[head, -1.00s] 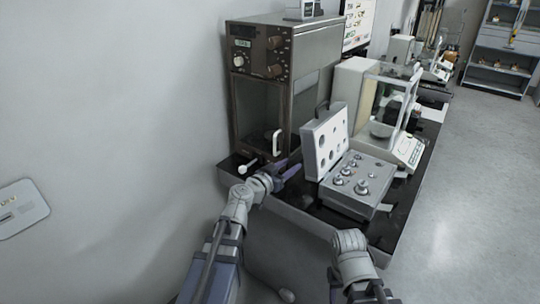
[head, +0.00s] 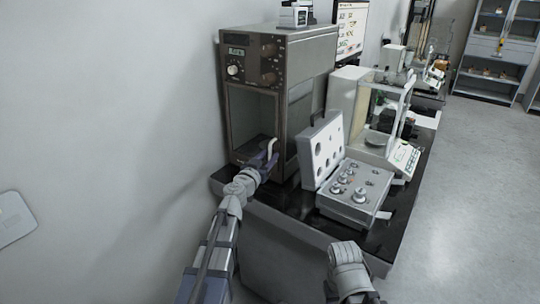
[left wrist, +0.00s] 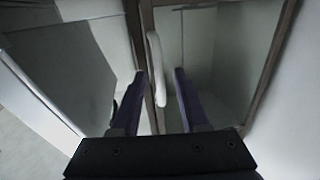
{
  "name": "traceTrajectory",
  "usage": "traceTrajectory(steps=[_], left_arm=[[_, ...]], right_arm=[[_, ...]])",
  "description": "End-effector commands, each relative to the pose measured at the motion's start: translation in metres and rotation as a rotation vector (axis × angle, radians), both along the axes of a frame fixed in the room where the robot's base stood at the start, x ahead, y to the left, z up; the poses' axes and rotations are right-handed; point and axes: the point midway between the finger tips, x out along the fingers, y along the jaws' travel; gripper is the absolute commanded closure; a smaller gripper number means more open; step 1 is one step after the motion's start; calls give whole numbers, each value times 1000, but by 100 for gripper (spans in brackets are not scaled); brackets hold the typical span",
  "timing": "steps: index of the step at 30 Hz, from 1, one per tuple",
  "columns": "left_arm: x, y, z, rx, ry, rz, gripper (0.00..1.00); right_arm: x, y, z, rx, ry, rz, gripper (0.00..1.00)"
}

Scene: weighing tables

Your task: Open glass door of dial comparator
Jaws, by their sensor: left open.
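The dial comparator (head: 262,72) is a tall brown cabinet with dials on its upper front, standing at the back left of the black table. Its glass door (head: 252,118) is below the dials and looks closed; it also shows in the left wrist view (left wrist: 215,50). A white upright handle (left wrist: 156,68) sits along the door's edge. My left gripper (left wrist: 163,73) is open, with its fingertips on either side of the handle's lower part. I cannot tell whether they touch it. My right arm shows at the bottom of the head view, but its gripper is not visible.
An open grey case of weights (head: 369,208) stands close to the right of the comparator, its lid (head: 310,165) raised beside it. A glass-sided balance (head: 345,88) stands behind the case. A wall is on the left. The floor to the right is clear.

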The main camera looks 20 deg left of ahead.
Motion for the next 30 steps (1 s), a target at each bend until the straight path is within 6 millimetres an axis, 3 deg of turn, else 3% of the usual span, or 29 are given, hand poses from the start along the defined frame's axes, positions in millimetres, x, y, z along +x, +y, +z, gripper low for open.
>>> traceTrajectory(steps=[3,12,24,30], left_arm=[[15,-2,0,0,0,-1,55],[17,-3,0,0,0,0,56],[17,-3,0,0,0,0,100],[17,-3,0,0,0,-1,100]], right_arm=[[0,0,0,0,0,0,50],[0,0,0,0,0,0,50],[0,0,0,0,0,0,50],[0,0,0,0,0,0,50]])
